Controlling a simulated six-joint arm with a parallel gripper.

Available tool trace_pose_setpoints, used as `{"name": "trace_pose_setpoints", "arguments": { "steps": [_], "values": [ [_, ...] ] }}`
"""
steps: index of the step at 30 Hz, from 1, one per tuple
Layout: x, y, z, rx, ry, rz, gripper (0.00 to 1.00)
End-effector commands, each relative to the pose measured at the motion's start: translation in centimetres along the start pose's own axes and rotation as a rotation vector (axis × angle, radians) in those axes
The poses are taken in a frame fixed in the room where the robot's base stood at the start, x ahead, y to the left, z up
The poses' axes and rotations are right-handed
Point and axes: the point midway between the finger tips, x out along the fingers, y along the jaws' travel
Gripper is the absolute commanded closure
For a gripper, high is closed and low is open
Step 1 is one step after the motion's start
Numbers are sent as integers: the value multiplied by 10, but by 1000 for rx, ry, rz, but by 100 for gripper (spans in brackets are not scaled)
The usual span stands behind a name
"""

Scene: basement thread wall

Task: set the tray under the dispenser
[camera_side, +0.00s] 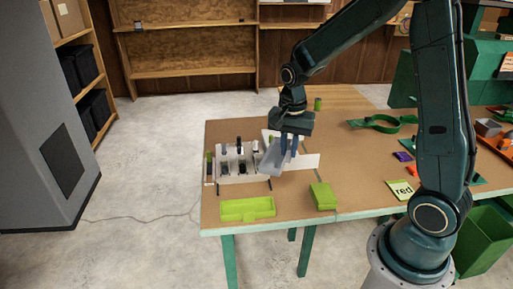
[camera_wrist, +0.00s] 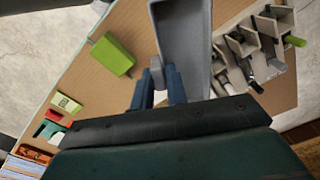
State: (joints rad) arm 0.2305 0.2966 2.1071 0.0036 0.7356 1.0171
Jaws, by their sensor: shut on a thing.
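My gripper (camera_side: 290,146) has its blue fingers shut on a grey, trough-shaped tray (camera_side: 273,160). The tray is held tilted, just right of the dispenser. In the wrist view the grey tray (camera_wrist: 184,35) extends up and away from the fingers (camera_wrist: 159,82), and its lower part is hidden behind the gripper body. The dispenser (camera_side: 238,160) is a pale rack with several slots and dark parts, at the table's left. It also shows in the wrist view (camera_wrist: 250,45), right of the tray. I cannot tell whether the tray touches the table.
A lime open tray (camera_side: 248,209) lies at the front left edge and a lime block (camera_side: 322,196) to its right. Bare tabletop (camera_side: 350,165) lies between.

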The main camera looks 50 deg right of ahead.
Motion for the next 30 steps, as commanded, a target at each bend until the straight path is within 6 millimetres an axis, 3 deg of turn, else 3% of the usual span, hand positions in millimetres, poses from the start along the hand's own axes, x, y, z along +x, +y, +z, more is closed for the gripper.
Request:
{"name": "trace_pose_setpoints", "arguments": {
  "steps": [30],
  "values": [
    [1, -87, 53, 906, 4, -6, 100]
  ]
}}
